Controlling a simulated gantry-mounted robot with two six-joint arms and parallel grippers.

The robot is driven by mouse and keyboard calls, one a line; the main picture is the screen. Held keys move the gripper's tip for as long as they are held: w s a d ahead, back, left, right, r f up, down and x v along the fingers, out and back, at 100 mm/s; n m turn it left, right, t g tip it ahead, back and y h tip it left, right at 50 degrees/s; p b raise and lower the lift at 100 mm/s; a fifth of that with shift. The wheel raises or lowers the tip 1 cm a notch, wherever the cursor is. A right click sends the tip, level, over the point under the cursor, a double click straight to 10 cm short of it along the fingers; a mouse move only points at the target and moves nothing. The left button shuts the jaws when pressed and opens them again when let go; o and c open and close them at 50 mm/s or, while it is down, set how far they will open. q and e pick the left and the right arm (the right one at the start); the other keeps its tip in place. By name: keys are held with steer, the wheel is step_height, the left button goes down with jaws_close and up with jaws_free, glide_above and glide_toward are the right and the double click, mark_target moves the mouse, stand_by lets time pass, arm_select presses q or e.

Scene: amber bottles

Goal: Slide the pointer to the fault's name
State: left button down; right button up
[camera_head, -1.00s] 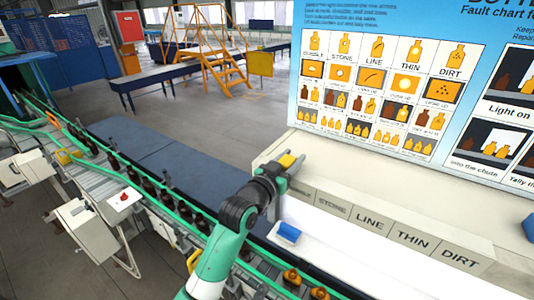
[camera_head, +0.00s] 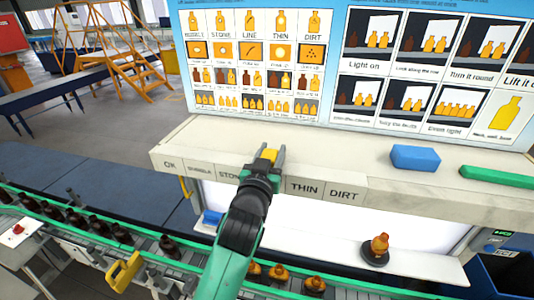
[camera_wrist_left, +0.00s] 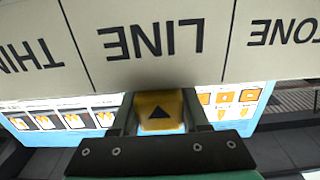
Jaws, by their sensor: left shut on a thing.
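The yellow pointer (camera_head: 268,154) sits on the pale shelf between the fingers of my left gripper (camera_head: 266,158), which is shut on it. In the left wrist view the pointer (camera_wrist_left: 158,112) shows a black triangle and is in line with the LINE label (camera_wrist_left: 152,40), seen upside down. The label strip also shows OK (camera_head: 169,163), BUBBLE (camera_head: 200,170), STONE (camera_head: 229,175), THIN (camera_head: 304,187) and DIRT (camera_head: 343,195). My arm hides LINE in the head view. An amber bottle (camera_head: 380,245) stands upright on a dark round stand before the white panel. Its fault is too small to tell. My right gripper is not in view.
A fault chart (camera_head: 255,65) stands behind the shelf (camera_head: 345,150). A blue block (camera_head: 415,157) and a green bar (camera_head: 495,176) lie on the shelf to the right. Several amber bottles (camera_head: 280,271) stand on the conveyor in front. The shelf between the pointer and the blue block is clear.

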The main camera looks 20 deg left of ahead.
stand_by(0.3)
arm_select(q)
steer(key=shift+c, duration=2)
jaws_free()
steer(key=s+p, duration=0.2)
steer(key=s, duration=0.9)
steer(key=shift+s, duration=0.3)
steer(key=shift+d, duration=0.1)
